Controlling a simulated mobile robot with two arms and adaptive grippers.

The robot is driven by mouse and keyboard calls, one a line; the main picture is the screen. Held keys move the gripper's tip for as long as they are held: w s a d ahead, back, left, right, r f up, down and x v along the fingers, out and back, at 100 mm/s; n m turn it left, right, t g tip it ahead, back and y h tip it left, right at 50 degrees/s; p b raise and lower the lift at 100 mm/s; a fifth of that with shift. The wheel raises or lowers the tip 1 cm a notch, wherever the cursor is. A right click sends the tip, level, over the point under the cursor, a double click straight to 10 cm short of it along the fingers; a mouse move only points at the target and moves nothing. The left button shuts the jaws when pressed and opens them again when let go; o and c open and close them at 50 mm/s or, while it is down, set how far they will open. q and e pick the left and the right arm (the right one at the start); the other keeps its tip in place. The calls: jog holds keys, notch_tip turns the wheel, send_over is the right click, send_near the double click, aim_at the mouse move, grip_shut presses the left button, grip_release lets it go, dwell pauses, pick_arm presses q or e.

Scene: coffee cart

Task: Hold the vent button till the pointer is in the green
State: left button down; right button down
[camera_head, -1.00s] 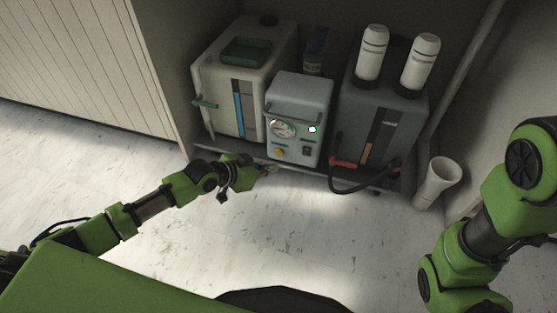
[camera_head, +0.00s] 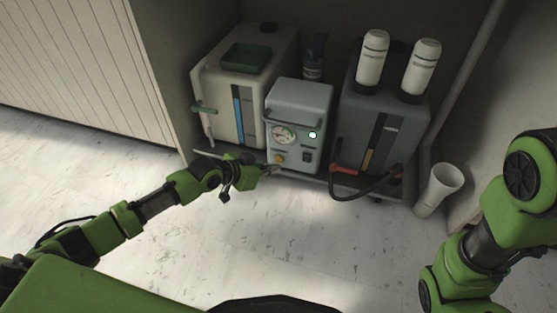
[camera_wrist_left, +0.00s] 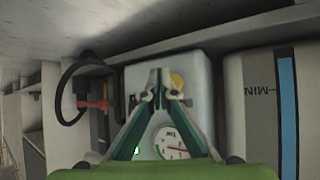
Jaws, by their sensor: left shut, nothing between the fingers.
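A pale grey-blue box (camera_head: 300,97) stands mid-shelf with a round gauge (camera_head: 283,134) on its front. A yellow button (camera_head: 279,158) sits below the gauge; in the left wrist view it shows as a yellow disc (camera_wrist_left: 178,80) just beside my fingertips. The gauge (camera_wrist_left: 170,143) shows upside down there, with a reddish pointer; I cannot tell if it is in the green. My left gripper (camera_head: 271,170) is shut and empty, low in front of the box; the fingertips (camera_wrist_left: 160,80) meet. I cannot tell whether they touch the button. My right gripper is out of view.
A green lamp (camera_head: 313,135) and a black switch (camera_head: 306,157) are on the box front. A white tank (camera_head: 217,98) is left, a dark grey tank (camera_head: 357,127) right, with a black hose (camera_head: 350,194) hanging forward. A white tube (camera_head: 437,190) stands at right.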

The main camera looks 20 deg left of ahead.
pick_arm(q)
jog(key=shift+w, duration=0.1)
dwell(0.7)
jog(key=shift+w, duration=0.35)
jog(key=shift+w+r+b, duration=0.1)
jog(key=shift+w+b, duration=0.25)
jog(key=shift+w, duration=0.2)
dwell(2.1)
dwell(0.5)
jog(key=shift+s+p, duration=0.95)
jog(key=shift+p, duration=0.05)
